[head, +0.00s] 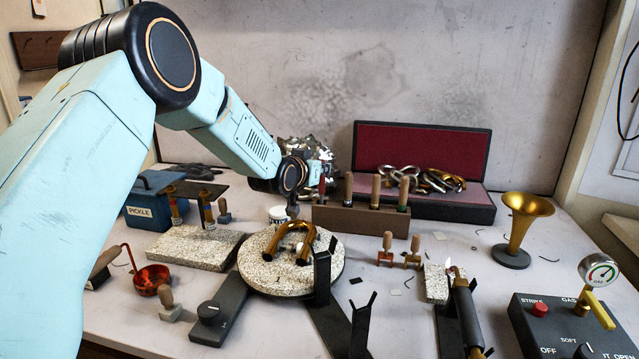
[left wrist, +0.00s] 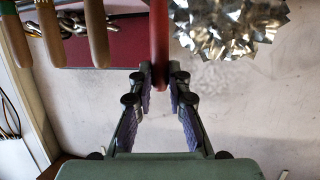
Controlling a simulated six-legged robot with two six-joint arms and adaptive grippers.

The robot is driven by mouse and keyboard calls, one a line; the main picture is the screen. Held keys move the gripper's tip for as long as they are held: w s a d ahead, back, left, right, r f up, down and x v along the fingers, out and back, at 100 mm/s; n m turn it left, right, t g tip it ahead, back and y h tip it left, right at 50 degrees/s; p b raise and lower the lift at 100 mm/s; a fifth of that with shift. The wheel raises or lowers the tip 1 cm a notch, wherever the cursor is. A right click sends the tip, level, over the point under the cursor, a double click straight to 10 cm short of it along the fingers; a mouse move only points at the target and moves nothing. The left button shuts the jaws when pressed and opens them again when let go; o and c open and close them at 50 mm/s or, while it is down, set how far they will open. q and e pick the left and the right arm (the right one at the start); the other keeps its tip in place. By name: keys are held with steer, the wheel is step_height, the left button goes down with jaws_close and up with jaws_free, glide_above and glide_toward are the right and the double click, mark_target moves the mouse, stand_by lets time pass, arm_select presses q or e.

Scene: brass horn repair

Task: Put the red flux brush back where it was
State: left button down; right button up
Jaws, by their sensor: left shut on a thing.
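The red flux brush (head: 322,186) shows as a short upright red handle at the left end of the wooden rack (head: 360,222). My left gripper (head: 319,165) is at the handle, with its jaws partly hidden by the arm. In the left wrist view the red handle (left wrist: 160,40) runs between the two fingertips of my left gripper (left wrist: 160,80), which are shut on it. The brush's lower end is hidden, so I cannot tell whether it sits in the rack or just above it. My right gripper is not in view.
Several wooden-handled tools (head: 376,190) stand in the rack to the right of the brush. A crumpled silvery heap (head: 300,150) is close behind the gripper. A red-lined case (head: 425,145) stands behind the rack. A round turntable (head: 265,275) with a brass crook (head: 283,240) is in front.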

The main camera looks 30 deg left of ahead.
mark_target(321, 181)
arm_select(q)
step_height(321, 181, down, 3)
steer(key=shift+s+r, duration=0.15)
steer(key=shift+r, duration=0.05)
steer(key=shift+f, duration=0.2)
steer(key=shift+w, duration=0.2)
steer(key=shift+s+f+b, duration=0.1)
steer(key=shift+f+b, duration=0.05)
steer(key=shift+b, duration=0.15)
steer(key=c, duration=1.6)
jaws_free()
steer(key=o, duration=0.3)
steer(key=shift+f, duration=0.1)
